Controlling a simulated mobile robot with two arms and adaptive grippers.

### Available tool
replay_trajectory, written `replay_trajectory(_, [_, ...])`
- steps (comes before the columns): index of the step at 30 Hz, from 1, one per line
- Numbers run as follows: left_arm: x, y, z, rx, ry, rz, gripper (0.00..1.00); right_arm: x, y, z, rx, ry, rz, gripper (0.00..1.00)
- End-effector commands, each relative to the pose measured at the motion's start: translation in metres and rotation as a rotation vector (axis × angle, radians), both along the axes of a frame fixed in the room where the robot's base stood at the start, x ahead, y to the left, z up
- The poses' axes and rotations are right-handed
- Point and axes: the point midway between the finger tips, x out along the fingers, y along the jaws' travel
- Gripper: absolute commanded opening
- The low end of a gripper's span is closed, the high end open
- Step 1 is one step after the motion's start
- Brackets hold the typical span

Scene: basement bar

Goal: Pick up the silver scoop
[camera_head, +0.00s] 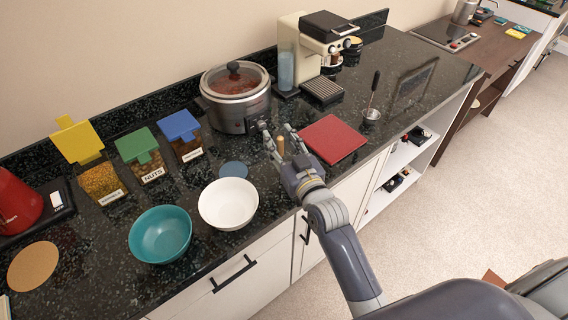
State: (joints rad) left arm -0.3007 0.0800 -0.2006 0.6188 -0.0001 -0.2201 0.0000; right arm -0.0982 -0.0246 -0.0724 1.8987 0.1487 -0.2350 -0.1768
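A small silver scoop (372,115) with a long black handle stands on the dark counter toward the right, its handle pointing up and leaning slightly. My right gripper (281,133) is over the counter, left of the red square board, well apart from this scoop. Its fingers are spread open. A small tan upright piece (281,146) shows between the fingers; I cannot tell what it is or whether it is touched. My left gripper is not in view.
The red board (333,139) lies between my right gripper and the scoop. A slow cooker (237,108) and coffee machine (301,55) stand behind. A white bowl (228,204), teal bowl (160,234) and lidded bins (186,148) are left. Counter around the scoop is clear.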

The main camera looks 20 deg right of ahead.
Motion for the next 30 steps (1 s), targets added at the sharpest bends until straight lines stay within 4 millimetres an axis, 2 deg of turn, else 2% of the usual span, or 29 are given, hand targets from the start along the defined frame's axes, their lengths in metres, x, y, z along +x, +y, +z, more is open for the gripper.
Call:
replay_trajectory(6, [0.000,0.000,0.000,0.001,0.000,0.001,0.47,0.000,0.000,-0.001,0.000,0.000,0.000,0.35])
replay_trajectory(11, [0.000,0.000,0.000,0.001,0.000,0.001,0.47,0.000,0.000,-0.001,0.000,0.000,0.000,0.00])
replay_trajectory(23, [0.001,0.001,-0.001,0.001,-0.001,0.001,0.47,0.000,0.000,0.001,0.000,-0.001,0.000,0.00])
replay_trajectory(30, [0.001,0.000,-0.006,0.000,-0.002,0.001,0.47,0.001,0.000,0.018,0.001,-0.005,0.000,0.00])
